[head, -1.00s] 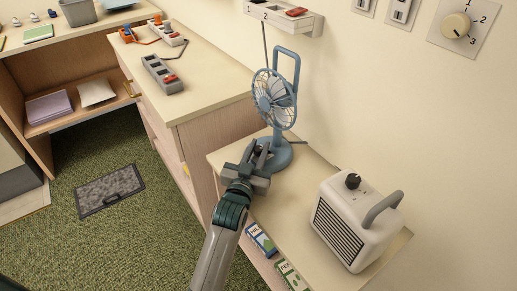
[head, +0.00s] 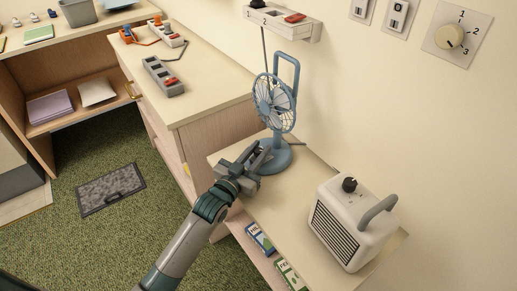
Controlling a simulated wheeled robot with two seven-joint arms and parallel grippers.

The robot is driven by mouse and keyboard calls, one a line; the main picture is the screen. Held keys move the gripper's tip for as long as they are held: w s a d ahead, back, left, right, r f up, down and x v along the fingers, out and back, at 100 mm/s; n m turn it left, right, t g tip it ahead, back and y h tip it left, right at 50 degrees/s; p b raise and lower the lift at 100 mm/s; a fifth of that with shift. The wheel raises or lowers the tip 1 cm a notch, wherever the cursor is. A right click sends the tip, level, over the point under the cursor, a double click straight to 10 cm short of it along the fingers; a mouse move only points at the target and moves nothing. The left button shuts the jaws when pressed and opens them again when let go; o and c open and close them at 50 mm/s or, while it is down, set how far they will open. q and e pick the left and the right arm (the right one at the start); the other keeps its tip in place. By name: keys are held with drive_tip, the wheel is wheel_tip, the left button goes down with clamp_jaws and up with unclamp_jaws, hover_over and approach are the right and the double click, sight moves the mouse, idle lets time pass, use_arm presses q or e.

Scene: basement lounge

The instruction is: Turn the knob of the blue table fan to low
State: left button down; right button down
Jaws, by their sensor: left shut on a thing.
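The blue table fan (head: 275,103) stands upright on the low cream table (head: 290,200), near its back left end, with a round base (head: 278,159) and a tall looped handle. My left gripper (head: 262,152) is at the front left of the fan's base, low over the table. Its jaws are shut on a small part at the base, probably the knob. The fingers hide that part, so its setting cannot be read. My right gripper is not in view.
A white heater (head: 352,222) with a black knob and grey handle stands on the table's right. A numbered wall dial (head: 449,37) and a wall shelf (head: 282,22) are above. A counter (head: 200,85) with power strips is behind left. Booklets (head: 260,238) lie below the table's front edge.

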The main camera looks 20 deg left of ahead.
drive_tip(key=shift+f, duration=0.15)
use_arm(q)
drive_tip(key=c, duration=1.5)
unclamp_jaws()
drive_tip(key=shift+a, duration=0.1)
drive_tip(key=shift+s, duration=0.15)
drive_tip(key=shift+s+a, duration=0.15)
drive_tip(key=shift+s, duration=0.45)
drive_tip(key=b+v, duration=0.1)
drive_tip(key=v, duration=1.5)
drive_tip(key=shift+a, duration=0.15)
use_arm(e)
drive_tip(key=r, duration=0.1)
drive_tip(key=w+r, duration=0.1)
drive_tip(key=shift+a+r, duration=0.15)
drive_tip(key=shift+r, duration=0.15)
